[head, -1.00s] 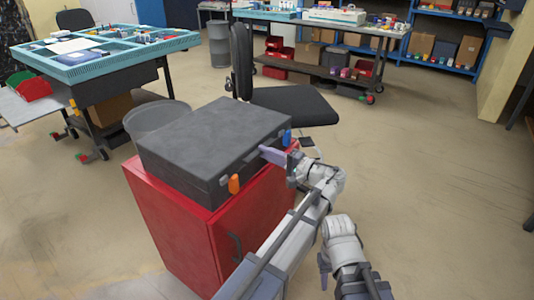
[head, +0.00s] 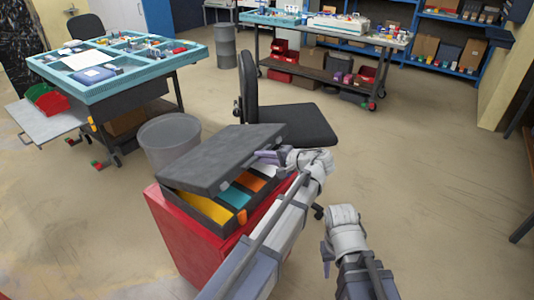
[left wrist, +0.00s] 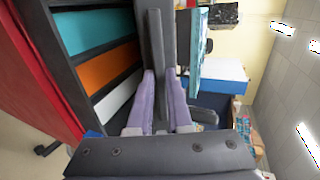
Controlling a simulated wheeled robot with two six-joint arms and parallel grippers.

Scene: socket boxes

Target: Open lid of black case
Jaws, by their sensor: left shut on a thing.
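The black case (head: 250,218) sits on top of a red cabinet with its lid (head: 215,160) partly raised and tilted. Yellow, teal, orange and white sections show inside under the lid. My left gripper (head: 266,155) is at the front edge of the lid, near its right corner. In the left wrist view, its purple fingers (left wrist: 158,105) are shut on the dark lid edge (left wrist: 156,45). An orange latch (head: 242,216) is on the case's front. My right gripper (head: 326,258) hangs low to the right, apart from the case; its jaw opening cannot be made out.
The red cabinet (head: 185,235) holds up the case. A grey bin (head: 168,140) and a black office chair (head: 290,122) stand close behind. A teal-topped workbench (head: 110,75) is at the left, another bench (head: 325,75) at the back. The floor to the right is clear.

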